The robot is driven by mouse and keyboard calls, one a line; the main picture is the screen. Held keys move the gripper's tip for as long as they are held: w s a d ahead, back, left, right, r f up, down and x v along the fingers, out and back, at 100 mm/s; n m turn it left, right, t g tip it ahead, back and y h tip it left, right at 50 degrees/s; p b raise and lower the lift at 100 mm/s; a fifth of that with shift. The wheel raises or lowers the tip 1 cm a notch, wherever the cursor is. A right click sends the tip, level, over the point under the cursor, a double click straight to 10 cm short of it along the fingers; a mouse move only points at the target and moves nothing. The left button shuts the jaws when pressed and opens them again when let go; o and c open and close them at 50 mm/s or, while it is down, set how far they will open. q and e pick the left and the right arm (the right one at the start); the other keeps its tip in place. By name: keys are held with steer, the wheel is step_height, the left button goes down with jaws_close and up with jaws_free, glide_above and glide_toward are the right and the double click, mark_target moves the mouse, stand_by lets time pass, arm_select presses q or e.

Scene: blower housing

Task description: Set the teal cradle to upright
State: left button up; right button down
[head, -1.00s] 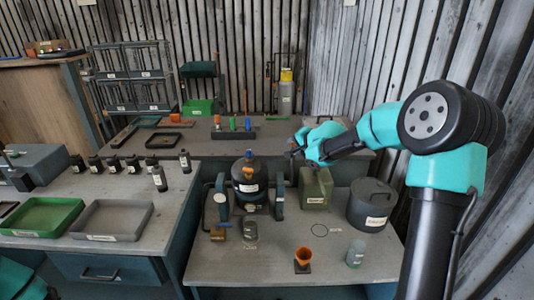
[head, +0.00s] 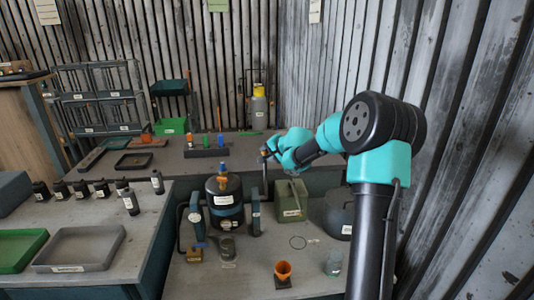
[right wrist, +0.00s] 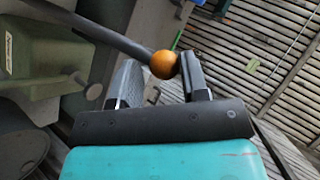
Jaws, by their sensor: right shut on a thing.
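The teal cradle (head: 256,216) stands on the front bench, its upright posts on either side of a dark round housing (head: 226,214). The housing looks about upright, with a blue cap on top and an orange part below it; its exact tilt is hard to judge. A dark lever (head: 264,182) rises at the cradle's right side. My right gripper (head: 264,154) is shut on the lever near its top. In the right wrist view, the lever's orange ball knob (right wrist: 163,64) shows by the fingers of my right gripper (right wrist: 160,82). My left gripper is out of view.
A green box (head: 290,202) and a dark lidded pot (head: 338,215) stand right of the cradle. An orange cup (head: 283,270) and a clear jar (head: 333,263) stand in front. A rack with coloured pieces (head: 207,151) is behind. Trays (head: 80,248) lie on the left bench.

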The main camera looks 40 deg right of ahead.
steer(key=shift+w+d, duration=0.15)
steer(key=shift+w, duration=0.35)
steer(key=c, duration=1.1)
jaws_free()
steer(key=shift+o, duration=1.4)
steer(key=shift+w+f, duration=0.1)
steer(key=shift+w, duration=0.1)
steer(key=shift+s, duration=0.1)
steer(key=v, duration=1.8)
steer(key=shift+s, duration=0.15)
